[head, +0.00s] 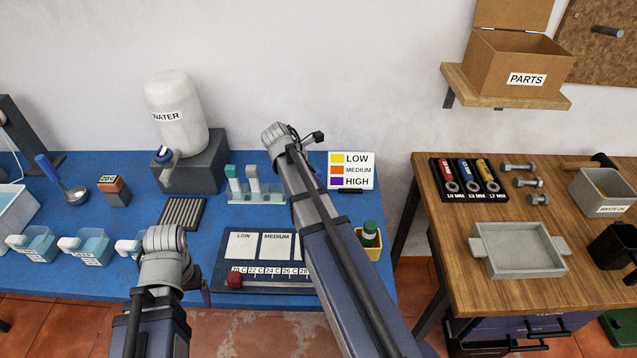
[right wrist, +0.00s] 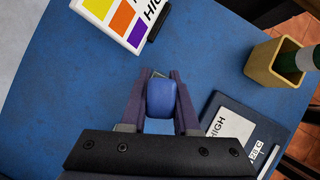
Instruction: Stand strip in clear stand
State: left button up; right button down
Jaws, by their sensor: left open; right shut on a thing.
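The clear stand (head: 262,197) is on the blue table in the head view. A strip with a teal top (head: 233,174) and one with a pale grey top (head: 252,173) stand upright in it. My right arm passes close to its right end. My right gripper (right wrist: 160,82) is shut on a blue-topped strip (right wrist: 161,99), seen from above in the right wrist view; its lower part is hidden. In the head view that gripper is mostly behind my arm, right of the stand. My left gripper (head: 206,288) is partly visible, open, near the front table edge.
The LOW/MEDIUM/HIGH colour card (head: 351,171) stands at the back right of the table. A dark labelled board (head: 225,262) lies in front of the stand. A ribbed dark mat (head: 182,214) lies left.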

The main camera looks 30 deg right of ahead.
jog(key=shift+f, duration=0.2)
jog(key=c, duration=0.7)
grip_release()
jog(key=shift+o, duration=0.2)
jog(key=shift+r, duration=0.15)
jog(key=shift+r+p, duration=0.35)
jog(key=p+v, duration=0.9)
jog(key=v, duration=0.2)
jog(key=shift+a+r+p, duration=0.15)
jog(key=shift+a+p, duration=0.05)
jog(key=shift+p, duration=0.2)
jog(key=s+a+f+m+y, duration=0.1)
jog(key=s+a+m, duration=0.5)
jog(key=a, duration=0.7)
jog(key=s+a+f+m+y, duration=0.1)
jog(key=s+a+m+y, duration=0.2)
jog(key=s+a+m, duration=0.3)
jog(key=s+a, duration=0.5)
jog(key=a, duration=0.1)
jog(key=shift+a+f+t+y, duration=0.4)
